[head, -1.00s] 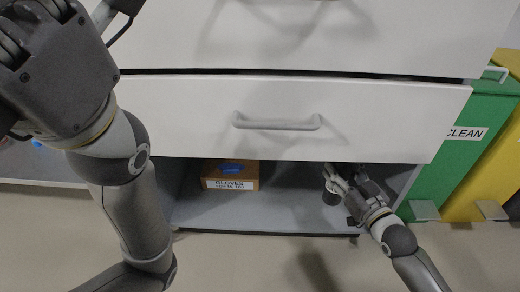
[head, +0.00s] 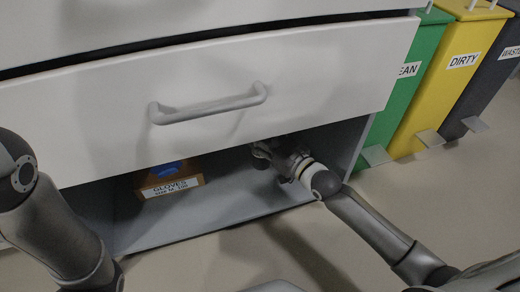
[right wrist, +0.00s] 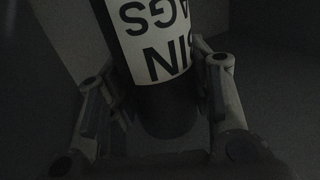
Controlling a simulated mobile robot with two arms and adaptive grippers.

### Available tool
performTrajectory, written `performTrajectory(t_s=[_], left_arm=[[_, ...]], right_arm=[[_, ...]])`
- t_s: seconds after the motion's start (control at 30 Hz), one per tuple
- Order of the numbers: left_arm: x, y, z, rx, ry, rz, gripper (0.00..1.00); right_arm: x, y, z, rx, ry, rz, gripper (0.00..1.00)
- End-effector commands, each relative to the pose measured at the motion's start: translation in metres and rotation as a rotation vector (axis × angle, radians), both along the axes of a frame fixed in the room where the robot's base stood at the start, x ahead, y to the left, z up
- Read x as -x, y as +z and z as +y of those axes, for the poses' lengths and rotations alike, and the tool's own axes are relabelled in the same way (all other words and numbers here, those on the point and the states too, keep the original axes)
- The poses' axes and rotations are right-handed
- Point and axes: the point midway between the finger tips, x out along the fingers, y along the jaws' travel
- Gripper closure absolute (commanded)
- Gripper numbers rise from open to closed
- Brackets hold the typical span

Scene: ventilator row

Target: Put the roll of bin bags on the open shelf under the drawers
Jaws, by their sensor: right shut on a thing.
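The roll of bin bags (right wrist: 160,40) is a dark cylinder with a white label whose upside-down letters include "AGS". It fills the middle of the right wrist view. My right gripper (right wrist: 163,100) is shut on it, one finger on each side. In the head view my right gripper (head: 264,153) reaches into the open shelf (head: 230,205) under the drawer, and the roll is mostly hidden there. I cannot tell whether the roll touches the shelf board. My left gripper is outside the picture; only part of its arm shows at the left.
A gloves box (head: 171,187) with a blue top stands on the shelf, left of my right gripper. The closed drawer front (head: 300,85) with its handle (head: 207,104) overhangs the shelf. Green (head: 395,100), yellow (head: 440,90) and dark grey (head: 485,90) bins stand at the right.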

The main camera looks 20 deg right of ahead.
Motion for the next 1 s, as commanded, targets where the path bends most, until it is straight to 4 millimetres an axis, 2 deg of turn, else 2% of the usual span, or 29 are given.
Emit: performTrajectory(t_s=[0.4, 0.83, 0.87, 1.0], left_arm=[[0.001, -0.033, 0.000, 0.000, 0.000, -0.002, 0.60], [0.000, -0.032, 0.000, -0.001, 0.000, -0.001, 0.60], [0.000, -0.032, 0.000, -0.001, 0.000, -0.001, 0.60], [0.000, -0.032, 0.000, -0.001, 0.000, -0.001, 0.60]], right_arm=[[0.000, -0.037, 0.000, -0.001, 0.000, -0.003, 0.82], [0.000, -0.040, 0.000, -0.001, 0.000, -0.002, 0.82], [0.000, -0.040, 0.000, 0.000, 0.000, -0.001, 0.49], [0.000, -0.040, 0.000, 0.000, 0.000, 0.000, 0.31]])
